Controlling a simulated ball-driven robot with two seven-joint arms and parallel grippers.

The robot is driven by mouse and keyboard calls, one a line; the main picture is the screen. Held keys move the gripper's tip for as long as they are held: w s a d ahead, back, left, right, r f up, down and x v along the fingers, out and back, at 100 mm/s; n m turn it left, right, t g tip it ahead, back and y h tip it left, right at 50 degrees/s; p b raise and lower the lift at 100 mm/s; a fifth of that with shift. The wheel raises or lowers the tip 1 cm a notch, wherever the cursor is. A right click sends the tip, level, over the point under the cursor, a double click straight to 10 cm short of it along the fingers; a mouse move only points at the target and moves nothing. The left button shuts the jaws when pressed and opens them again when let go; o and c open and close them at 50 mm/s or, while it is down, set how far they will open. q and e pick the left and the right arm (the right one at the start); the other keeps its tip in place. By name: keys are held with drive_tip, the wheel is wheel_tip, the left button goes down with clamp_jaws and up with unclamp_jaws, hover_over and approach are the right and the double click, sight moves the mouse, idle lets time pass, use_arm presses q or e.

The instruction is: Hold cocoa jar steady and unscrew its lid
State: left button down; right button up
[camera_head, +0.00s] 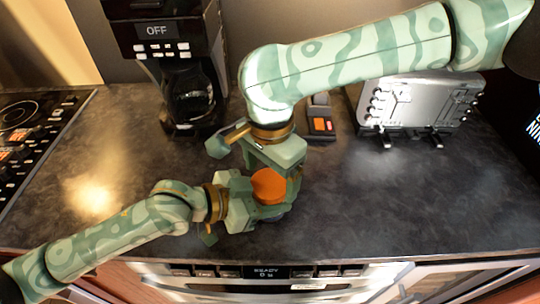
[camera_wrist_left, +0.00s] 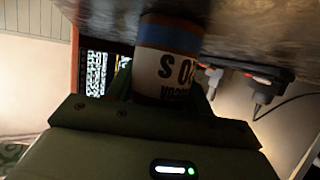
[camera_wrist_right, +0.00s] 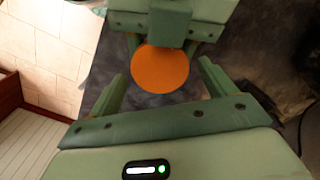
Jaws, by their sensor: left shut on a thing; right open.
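The cocoa jar's orange lid (camera_head: 268,186) shows from above in the head view, and the lid (camera_wrist_right: 160,69) also shows in the right wrist view. The jar's label (camera_wrist_left: 170,72), white with a blue band and dark letters, shows in the left wrist view. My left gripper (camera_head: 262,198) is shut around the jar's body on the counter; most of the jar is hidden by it. My right gripper (camera_head: 272,165) is above the jar, open, with its fingers (camera_wrist_right: 162,78) on either side of the lid and apart from it in the right wrist view.
A coffee maker (camera_head: 188,80) stands at the back left and a silver toaster (camera_head: 418,100) at the back right. A small dark item with an orange patch (camera_head: 321,122) lies between them. A cooktop (camera_head: 30,130) is at the left. The counter (camera_head: 400,205) right of the jar is clear.

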drive_tip(key=shift+f, duration=0.65)
drive_tip(key=c, duration=1)
drive_tip(key=o, duration=1.1)
drive_tip(key=shift+r, duration=0.15)
wheel_tip(320, 180, up, 4)
drive_tip(key=shift+r, duration=0.15)
